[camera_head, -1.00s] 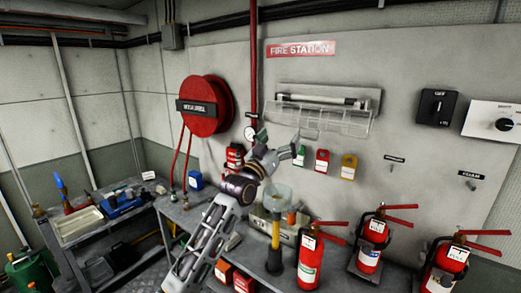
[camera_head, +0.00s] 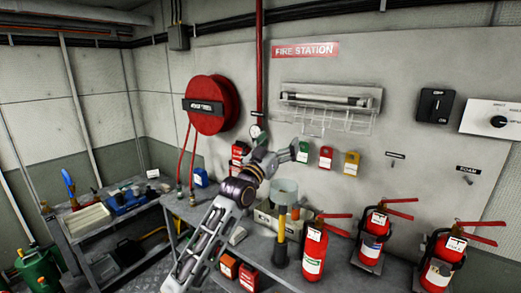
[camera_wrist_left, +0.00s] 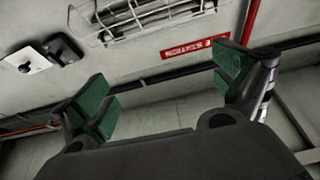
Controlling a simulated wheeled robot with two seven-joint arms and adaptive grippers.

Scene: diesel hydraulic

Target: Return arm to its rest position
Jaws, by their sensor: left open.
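My left arm rises from the bottom of the head view, with its left gripper (camera_head: 296,146) raised in front of the wall panel, near the small coloured tags. In the left wrist view the left gripper (camera_wrist_left: 165,95) has its green-padded fingers spread wide with nothing between them. Beyond the fingers are the wall, the red sign and the wire rack. My right gripper is not in either view.
A bench (camera_head: 335,275) below holds red fire extinguishers (camera_head: 314,252) and a yellow-handled tool (camera_head: 281,235). A red hose reel (camera_head: 212,104) and a clear rack (camera_head: 330,118) are on the wall. A side table (camera_head: 95,230) stands at left.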

